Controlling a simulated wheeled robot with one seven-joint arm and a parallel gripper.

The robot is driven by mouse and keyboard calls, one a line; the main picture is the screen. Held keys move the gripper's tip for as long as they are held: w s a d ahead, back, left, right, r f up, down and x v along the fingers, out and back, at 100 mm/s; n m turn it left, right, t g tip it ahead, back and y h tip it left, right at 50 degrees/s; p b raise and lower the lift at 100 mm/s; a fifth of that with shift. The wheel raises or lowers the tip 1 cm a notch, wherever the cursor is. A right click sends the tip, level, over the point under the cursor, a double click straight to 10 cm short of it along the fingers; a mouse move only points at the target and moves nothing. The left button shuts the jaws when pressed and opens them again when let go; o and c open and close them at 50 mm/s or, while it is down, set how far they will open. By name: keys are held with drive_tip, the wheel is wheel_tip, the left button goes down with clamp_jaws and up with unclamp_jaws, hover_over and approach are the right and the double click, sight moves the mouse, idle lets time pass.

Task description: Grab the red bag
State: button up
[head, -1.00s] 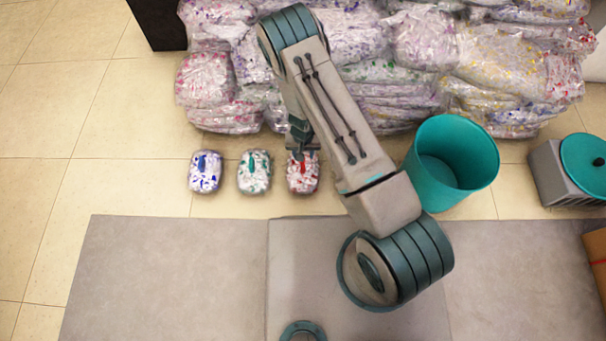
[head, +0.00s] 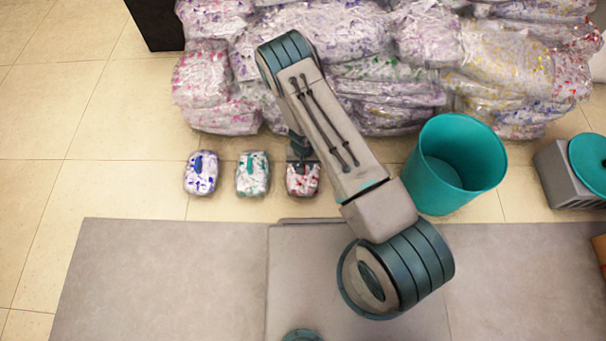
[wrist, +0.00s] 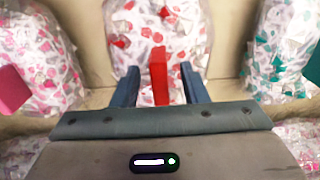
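The red bag (head: 303,184) is a clear bag of white and red scraps on the tiled floor, third from the left in a row. My gripper covers its upper part in the head view. In the wrist view the bag (wrist: 172,35) lies ahead, with its upright red handle (wrist: 158,75) between the fingers. My gripper (wrist: 158,78) is open. Its two blue fingers stand on either side of the handle, with a visible gap on each side.
A green-handled bag (head: 252,178) and a blue-handled bag (head: 201,176) stand to the left. A pink-scrap bag (wrist: 45,55) shows in the wrist view. Large bags (head: 365,85) are piled behind. A teal bin (head: 455,165) stands right; a grey mat (head: 170,270) lies in front.

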clamp_jaws()
